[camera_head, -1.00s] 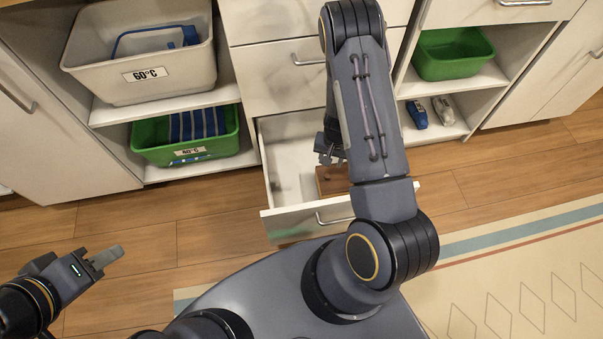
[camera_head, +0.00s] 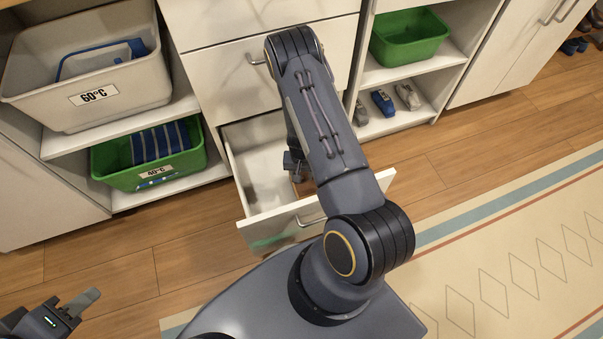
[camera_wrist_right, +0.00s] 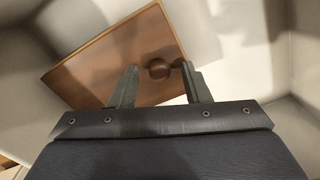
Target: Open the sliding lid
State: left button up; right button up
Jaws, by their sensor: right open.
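A wooden box with a flat brown lid (camera_wrist_right: 115,60) and a small round knob (camera_wrist_right: 159,68) lies inside the open drawer (camera_head: 262,190). In the head view only a sliver of the wooden box (camera_head: 306,186) shows beside my right arm. My right gripper (camera_head: 293,166) is inside the drawer, over the box. In the right wrist view my right gripper (camera_wrist_right: 160,84) is open, with the knob between its two spread fingertips; contact cannot be told. My left gripper (camera_head: 82,303) is at the lower left over the floor, away from the drawer; its jaw gap is unclear.
The drawer's walls and front panel (camera_head: 275,228) surround the box. A white 60°C bin (camera_head: 140,90) and a green bin (camera_head: 105,165) stand on shelves at left. Another green bin (camera_head: 412,35) and shoes (camera_head: 383,101) are at right. The floor (camera_head: 120,270) by the drawer is clear.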

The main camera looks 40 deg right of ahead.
grip_shut()
jog(key=w+a, duration=0.4)
jog(key=a, duration=0.7)
jog(key=shift+a+p, duration=0.35)
jog(key=shift+p, duration=0.05)
grip_release()
notch_tip(320, 180, up, 8)
jog(key=p, duration=0.3)
